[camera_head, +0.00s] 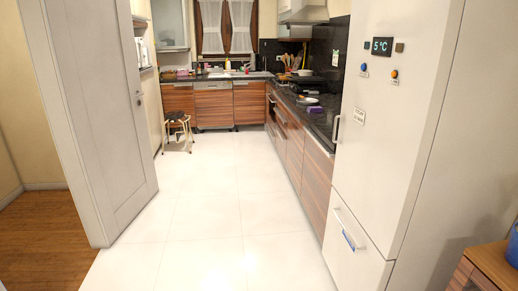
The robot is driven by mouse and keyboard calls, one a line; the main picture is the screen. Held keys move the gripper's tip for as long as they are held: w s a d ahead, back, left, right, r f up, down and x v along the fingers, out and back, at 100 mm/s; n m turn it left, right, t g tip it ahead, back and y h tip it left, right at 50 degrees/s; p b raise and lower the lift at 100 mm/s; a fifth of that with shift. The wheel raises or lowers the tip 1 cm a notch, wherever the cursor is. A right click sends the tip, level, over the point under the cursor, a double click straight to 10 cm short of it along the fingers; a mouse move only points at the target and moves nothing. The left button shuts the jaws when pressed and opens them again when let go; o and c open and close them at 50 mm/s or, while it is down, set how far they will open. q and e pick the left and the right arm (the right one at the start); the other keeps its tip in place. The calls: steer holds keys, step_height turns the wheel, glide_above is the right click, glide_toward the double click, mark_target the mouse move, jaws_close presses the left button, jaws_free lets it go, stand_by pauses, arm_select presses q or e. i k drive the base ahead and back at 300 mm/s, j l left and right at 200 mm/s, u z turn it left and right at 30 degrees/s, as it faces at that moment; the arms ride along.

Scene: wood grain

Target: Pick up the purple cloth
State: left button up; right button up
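A small purple item (315,109) lies on the dark right-hand counter, close to the tall fridge. It is far off and too small to tell for sure whether it is the purple cloth. A small pinkish item (182,73) sits on the far counter at the left; its kind is also unclear. Neither of my grippers shows in the head view.
An open white door (100,110) stands at the left and a white fridge (385,140) at the right. Between them a pale tiled floor (205,210) runs clear to the far cabinets. A stool (177,125) stands at the far left. A wooden cabinet (490,265) is at the lower right.

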mark_target(311, 109)
steer(key=i, duration=4.75)
steer(key=i+j+z, duration=0.1)
steer(key=i+z, duration=0.25)
steer(key=i, duration=0.25)
steer(key=i+j+z, duration=0.4)
steer(key=i, duration=0.15)
steer(key=i+j+z, duration=0.35)
steer(key=i, duration=0.2)
steer(key=i+j+z, duration=0.4)
steer(key=j+z, duration=0.2)
steer(key=i+j+z, duration=0.3)
steer(key=j+z, duration=0.3)
steer(key=i+j+z, duration=0.1)
steer(key=j+z, duration=0.5)
steer(key=j, duration=0.2)
steer(key=j+z, duration=0.15)
steer(key=z, duration=0.15)
steer(key=j+z, duration=0.1)
steer(key=z, duration=0.2)
